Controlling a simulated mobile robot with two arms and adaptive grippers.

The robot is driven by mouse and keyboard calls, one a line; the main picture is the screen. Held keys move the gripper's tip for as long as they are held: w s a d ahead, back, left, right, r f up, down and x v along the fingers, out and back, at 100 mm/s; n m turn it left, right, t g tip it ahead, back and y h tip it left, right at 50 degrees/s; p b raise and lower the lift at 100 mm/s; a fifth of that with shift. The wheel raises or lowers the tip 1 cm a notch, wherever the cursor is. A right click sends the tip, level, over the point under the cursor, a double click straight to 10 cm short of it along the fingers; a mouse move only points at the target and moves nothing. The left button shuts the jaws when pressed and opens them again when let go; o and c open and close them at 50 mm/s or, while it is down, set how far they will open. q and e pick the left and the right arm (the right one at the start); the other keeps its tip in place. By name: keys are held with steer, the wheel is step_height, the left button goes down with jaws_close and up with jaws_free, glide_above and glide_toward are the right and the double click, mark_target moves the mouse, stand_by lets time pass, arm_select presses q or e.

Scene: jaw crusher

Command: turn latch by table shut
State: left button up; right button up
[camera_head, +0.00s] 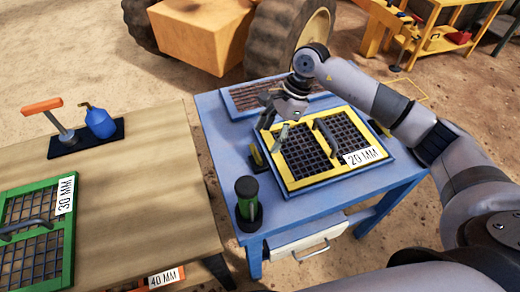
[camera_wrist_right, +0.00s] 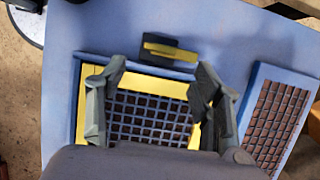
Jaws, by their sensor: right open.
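A yellow latch (camera_head: 257,153) on a dark base sits on the blue table (camera_head: 225,150), beside the left edge of the yellow screen frame marked 20 MM (camera_head: 290,165). In the wrist view the latch (camera_wrist_right: 170,52) has its yellow bar roughly parallel to the near frame edge (camera_wrist_right: 150,83), and the bar does not visibly cross onto the frame. My right gripper (camera_head: 273,124) is open and empty above the frame's left part, close to the latch. Its two fingers are spread in the wrist view (camera_wrist_right: 160,88), with the latch ahead of them. My left gripper is not in view.
A green-and-black cylinder (camera_head: 247,198) stands at the blue table's front left corner. A dark grate (camera_head: 265,97) lies at the back. A wooden table (camera_head: 150,180) on the left holds a green 30 MM screen (camera_head: 68,235) and a blue can (camera_head: 100,122).

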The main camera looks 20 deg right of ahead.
mark_target(259, 155)
steer(key=p+x, duration=0.1)
steer(key=x, duration=0.6)
steer(key=shift+a+f, duration=0.2)
steer(key=shift+f, duration=0.1)
steer(key=shift+c, duration=0.2)
steer(key=c, duration=1.1)
